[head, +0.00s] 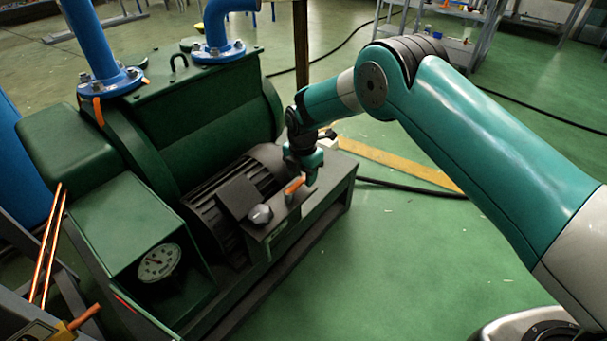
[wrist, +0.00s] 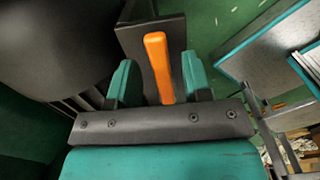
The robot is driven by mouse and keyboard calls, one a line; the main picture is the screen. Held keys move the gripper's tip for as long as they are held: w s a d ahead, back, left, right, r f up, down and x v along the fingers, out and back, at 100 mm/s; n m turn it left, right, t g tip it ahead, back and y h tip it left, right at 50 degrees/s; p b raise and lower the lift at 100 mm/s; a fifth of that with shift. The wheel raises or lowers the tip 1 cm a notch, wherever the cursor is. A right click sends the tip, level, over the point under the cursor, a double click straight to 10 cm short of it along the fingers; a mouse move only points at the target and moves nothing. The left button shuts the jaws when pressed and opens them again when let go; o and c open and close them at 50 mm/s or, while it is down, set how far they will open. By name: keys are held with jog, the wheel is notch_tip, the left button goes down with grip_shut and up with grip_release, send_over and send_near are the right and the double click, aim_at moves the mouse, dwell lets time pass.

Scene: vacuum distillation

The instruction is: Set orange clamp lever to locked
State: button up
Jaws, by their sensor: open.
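An orange lever (head: 294,186) sits on the dark box at the right end of the green pump machine in the head view. In the wrist view the orange lever (wrist: 158,66) stands between the two teal fingers, with a gap on both sides. My gripper (head: 304,172) is open around the lever in the head view, and it fills the lower part of the wrist view (wrist: 160,90). The fingers do not touch the lever there. The lower end of the lever is hidden behind the gripper body in the wrist view.
A grey knob (head: 261,214) sits beside the lever on the machine. A dial gauge (head: 159,262) faces front at lower left. Blue pipes (head: 92,45) rise at upper left. A black cable (head: 410,188) crosses the floor.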

aim_at(303, 178)
notch_tip(303, 178, up, 17)
jog(key=p, duration=0.2)
jog(key=shift+r+p, duration=0.2)
jog(key=shift+p, duration=0.15)
